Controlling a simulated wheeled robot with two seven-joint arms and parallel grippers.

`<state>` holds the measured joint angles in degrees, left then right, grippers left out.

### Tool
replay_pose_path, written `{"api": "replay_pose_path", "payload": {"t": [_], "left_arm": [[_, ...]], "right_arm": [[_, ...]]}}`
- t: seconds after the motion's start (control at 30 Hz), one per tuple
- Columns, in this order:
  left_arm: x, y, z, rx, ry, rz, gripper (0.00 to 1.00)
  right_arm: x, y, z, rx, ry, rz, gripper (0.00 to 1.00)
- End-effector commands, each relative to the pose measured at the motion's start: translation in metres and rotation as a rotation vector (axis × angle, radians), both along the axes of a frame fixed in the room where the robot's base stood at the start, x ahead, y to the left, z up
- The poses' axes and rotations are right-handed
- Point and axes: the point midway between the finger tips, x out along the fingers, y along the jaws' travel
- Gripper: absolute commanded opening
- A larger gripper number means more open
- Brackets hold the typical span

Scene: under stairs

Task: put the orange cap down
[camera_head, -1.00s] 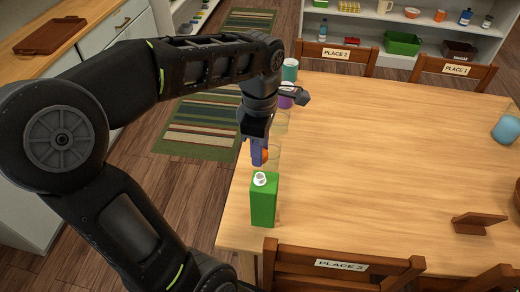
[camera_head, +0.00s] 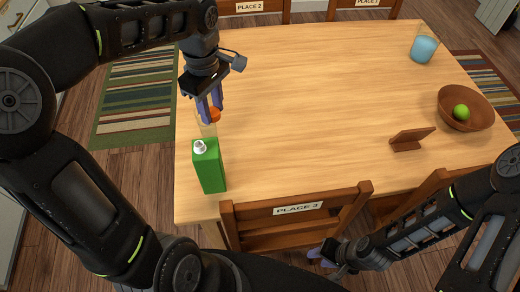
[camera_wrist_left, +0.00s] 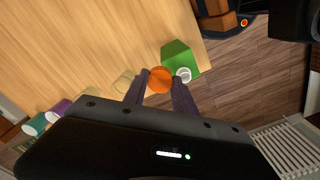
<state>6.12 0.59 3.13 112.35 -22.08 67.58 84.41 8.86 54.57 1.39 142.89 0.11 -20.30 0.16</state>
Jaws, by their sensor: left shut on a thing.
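The orange cap (camera_head: 214,115) is held between the fingertips of my left gripper (camera_head: 211,106). In the left wrist view the cap (camera_wrist_left: 160,80) sits between both purple fingers, which are shut on it. The green carton (camera_head: 208,168) stands upright near the table's left front corner, with a bare white spout (camera_head: 200,147) on top. The cap is above the table, just beyond the carton and apart from the spout. My right gripper (camera_head: 325,255) is low beside the PLACE 3 chair; its jaw opening is too unclear to tell.
A clear glass (camera_head: 208,130) stands just behind the carton on the wooden table (camera_head: 310,100). A brown wooden stand (camera_head: 411,138), a bowl (camera_head: 464,108) with a green fruit and a blue cup (camera_head: 424,48) are to the right. The middle of the table is clear.

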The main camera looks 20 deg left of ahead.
Motion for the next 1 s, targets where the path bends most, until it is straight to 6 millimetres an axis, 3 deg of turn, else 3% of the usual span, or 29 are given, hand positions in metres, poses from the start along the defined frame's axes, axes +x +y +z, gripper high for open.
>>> {"api": "replay_pose_path", "payload": {"t": [0.1,0.3,0.5,0.67,1.0], "left_arm": [[0.032,-0.021,-0.018,0.000,0.006,-0.349,0.00],[0.077,-0.059,-0.049,-0.003,0.007,-0.928,0.00],[0.101,-0.086,-0.069,-0.003,0.003,-1.289,0.00],[0.106,-0.092,-0.074,-0.004,0.003,-1.377,0.00],[0.106,-0.091,-0.074,-0.004,0.003,-1.377,0.00]], "right_arm": [[-0.002,-0.001,-0.003,-0.003,0.004,-0.001,0.36],[-0.004,-0.002,-0.006,-0.008,0.012,-0.003,0.36],[-0.006,-0.002,-0.008,-0.011,0.016,-0.004,0.36],[-0.006,-0.002,-0.008,-0.011,0.018,-0.005,0.36],[-0.006,-0.002,-0.008,-0.010,0.018,-0.005,0.36]]}}
